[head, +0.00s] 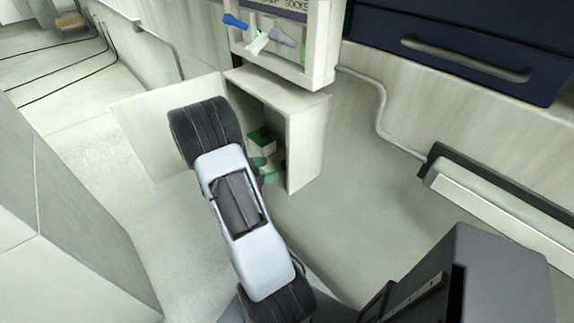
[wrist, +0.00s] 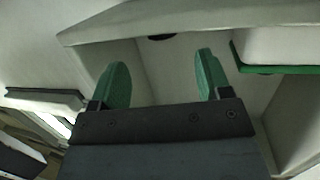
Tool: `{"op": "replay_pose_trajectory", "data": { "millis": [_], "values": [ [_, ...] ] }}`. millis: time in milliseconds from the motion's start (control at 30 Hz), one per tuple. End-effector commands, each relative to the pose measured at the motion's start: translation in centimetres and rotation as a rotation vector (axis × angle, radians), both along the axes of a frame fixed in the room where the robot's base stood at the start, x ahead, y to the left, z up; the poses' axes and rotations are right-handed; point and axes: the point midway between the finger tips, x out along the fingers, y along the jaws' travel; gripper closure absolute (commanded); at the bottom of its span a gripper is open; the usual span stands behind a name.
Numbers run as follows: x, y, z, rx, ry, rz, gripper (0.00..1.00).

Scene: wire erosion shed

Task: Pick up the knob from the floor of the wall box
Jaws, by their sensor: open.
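The wall box (head: 308,142) is a pale open-fronted box low on the wall, and its edge runs across the top of the wrist view (wrist: 200,25). My gripper (head: 264,170) is at the box's opening, its green fingers apart with nothing between them; they also show in the wrist view (wrist: 157,85). A small dark rounded thing (wrist: 160,37), perhaps the knob, shows in the wrist view beyond and between the fingertips, partly cut off by the box edge. In the head view a dark shape (head: 283,160) is inside the box, too small to identify.
A green block-like item (head: 262,143) is inside the box; a green-edged pale part (wrist: 275,50) shows at right in the wrist view. The box's door (head: 150,120) stands open at left. A rack with coloured items (head: 318,65) hangs above. A conduit (head: 380,105) runs at right.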

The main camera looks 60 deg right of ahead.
Motion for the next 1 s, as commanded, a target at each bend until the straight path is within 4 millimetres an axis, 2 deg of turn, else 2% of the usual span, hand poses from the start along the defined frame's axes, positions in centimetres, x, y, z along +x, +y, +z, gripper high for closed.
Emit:
{"op": "replay_pose_trajectory", "data": {
  "millis": [100, 367, 633, 1000],
  "values": [
    [-0.7, -1.1, -0.2, 0.000, 0.000, -0.001, 0.29],
    [-1.4, -2.5, -0.4, 0.000, -0.001, 0.000, 0.29],
    [-2.9, -5.5, -1.0, 0.000, -0.002, 0.001, 0.29],
    [-3.3, -6.3, -1.2, 0.000, -0.002, 0.003, 0.29]
  ]
}}
